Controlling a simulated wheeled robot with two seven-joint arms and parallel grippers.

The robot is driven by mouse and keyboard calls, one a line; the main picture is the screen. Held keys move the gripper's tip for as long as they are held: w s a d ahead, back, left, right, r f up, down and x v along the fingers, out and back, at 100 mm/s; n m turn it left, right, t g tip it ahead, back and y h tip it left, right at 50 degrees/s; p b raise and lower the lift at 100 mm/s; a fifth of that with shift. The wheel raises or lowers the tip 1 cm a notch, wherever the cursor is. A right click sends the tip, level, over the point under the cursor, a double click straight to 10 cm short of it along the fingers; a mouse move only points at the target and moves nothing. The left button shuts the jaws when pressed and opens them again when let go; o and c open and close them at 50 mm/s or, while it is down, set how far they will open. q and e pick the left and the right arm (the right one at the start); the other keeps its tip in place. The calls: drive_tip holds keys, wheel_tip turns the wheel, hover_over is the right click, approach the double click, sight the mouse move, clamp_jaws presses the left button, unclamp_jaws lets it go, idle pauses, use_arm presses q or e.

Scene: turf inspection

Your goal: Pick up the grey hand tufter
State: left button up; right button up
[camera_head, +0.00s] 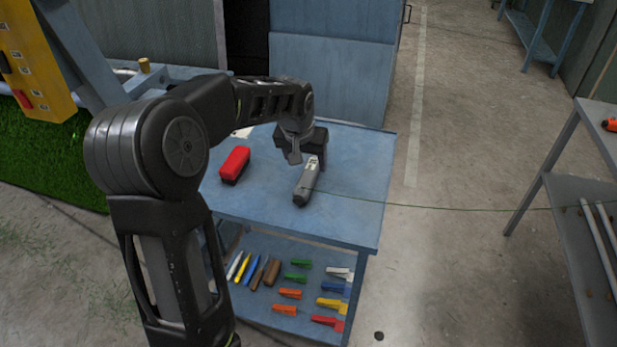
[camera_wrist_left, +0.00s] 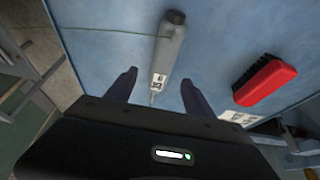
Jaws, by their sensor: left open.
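The grey hand tufter (camera_head: 307,183) lies on the blue table top, with a white label near its upper end and a thin green yarn trailing to the right. In the left wrist view the tufter (camera_wrist_left: 171,45) lies ahead, its labelled, needle end between my finger lines. My left gripper (camera_head: 305,158) is over the table at the tufter's far end. Its two fingers (camera_wrist_left: 158,90) are apart, one on each side of the tufter's narrow end, with no grip on it. I cannot tell its exact height above the table. My right gripper is not in view.
A red brush (camera_head: 234,164) lies on the table (camera_head: 355,205) left of the tufter; it also shows in the left wrist view (camera_wrist_left: 265,80). The lower shelf (camera_head: 262,305) holds several coloured clips and markers. A grey rack (camera_head: 575,200) stands at the right. The table's right side is clear apart from yarn.

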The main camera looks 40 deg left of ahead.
sight(309, 172)
use_arm(q)
drive_tip(key=shift+x, duration=0.95)
drive_tip(key=shift+f, duration=0.1)
drive_tip(key=shift+w+a+f+p, duration=0.1)
drive_tip(key=shift+a+f+p, duration=0.05)
drive_tip(key=shift+f+p, duration=0.2)
drive_tip(key=p+x, duration=0.1)
drive_tip(key=x, duration=0.3)
drive_tip(key=shift+a+f, duration=0.1)
drive_tip(key=shift+c, duration=0.5)
clamp_jaws()
drive_tip(key=shift+w, duration=0.1)
